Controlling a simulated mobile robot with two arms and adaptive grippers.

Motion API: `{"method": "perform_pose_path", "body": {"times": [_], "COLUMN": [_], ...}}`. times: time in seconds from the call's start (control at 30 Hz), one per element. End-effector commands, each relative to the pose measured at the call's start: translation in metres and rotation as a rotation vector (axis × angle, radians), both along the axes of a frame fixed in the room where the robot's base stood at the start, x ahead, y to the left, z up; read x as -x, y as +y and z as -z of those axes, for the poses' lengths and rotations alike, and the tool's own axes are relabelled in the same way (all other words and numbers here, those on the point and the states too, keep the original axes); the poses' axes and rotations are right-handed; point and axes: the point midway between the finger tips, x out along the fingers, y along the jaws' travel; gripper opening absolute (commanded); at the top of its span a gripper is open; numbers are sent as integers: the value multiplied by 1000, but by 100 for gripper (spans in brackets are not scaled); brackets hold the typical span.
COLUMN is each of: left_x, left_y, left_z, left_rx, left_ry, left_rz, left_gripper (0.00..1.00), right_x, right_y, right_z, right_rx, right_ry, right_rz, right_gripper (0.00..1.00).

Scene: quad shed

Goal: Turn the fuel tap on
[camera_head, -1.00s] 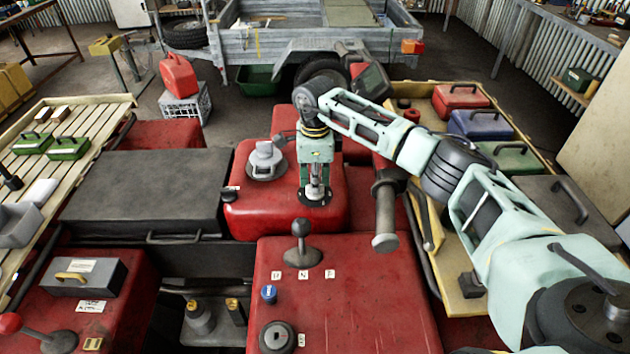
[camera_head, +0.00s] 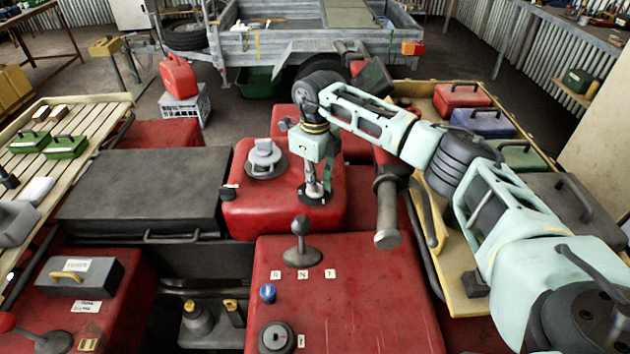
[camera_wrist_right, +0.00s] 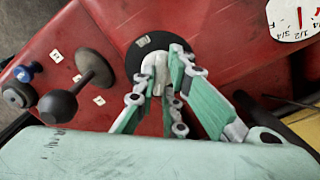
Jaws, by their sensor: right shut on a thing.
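The fuel tap is a pale lever on a round black plate (camera_wrist_right: 140,44) set in the red tank body; its pale part (camera_wrist_right: 155,72) shows between my fingers in the right wrist view. In the head view the black plate (camera_head: 313,198) sits on the red tank. My right gripper (camera_head: 315,190) points down at the plate. In the right wrist view its fingers (camera_wrist_right: 163,80) are closed around the tap's pale part. A small label shows on the plate, too small to read. My left gripper is not in view.
A grey filler cap (camera_head: 265,155) stands left of the gripper. A black-knobbed shift lever (camera_head: 301,240) is nearer, with a blue knob (camera_head: 267,293) and key switch (camera_head: 276,337). A handlebar grip (camera_head: 387,215) stands close on the right.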

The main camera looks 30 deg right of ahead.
Motion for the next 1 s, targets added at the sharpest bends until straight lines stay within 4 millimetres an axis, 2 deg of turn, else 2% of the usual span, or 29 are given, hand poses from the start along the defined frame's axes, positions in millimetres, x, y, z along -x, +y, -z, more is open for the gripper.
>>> {"method": "perform_pose_path", "body": {"times": [0.2, 0.5, 1.0], "left_x": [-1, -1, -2], "left_y": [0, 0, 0], "left_z": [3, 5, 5], "left_rx": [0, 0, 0], "left_ry": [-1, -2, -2], "left_rz": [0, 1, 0], "left_gripper": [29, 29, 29], "right_x": [0, 0, -1], "right_y": [-1, -1, -1], "right_z": [-1, -1, -2], "right_rx": [1, 1, 0], "right_ry": [-2, -3, -3], "right_rz": [178, 342, 407], "right_gripper": [0, 0, 0]}}
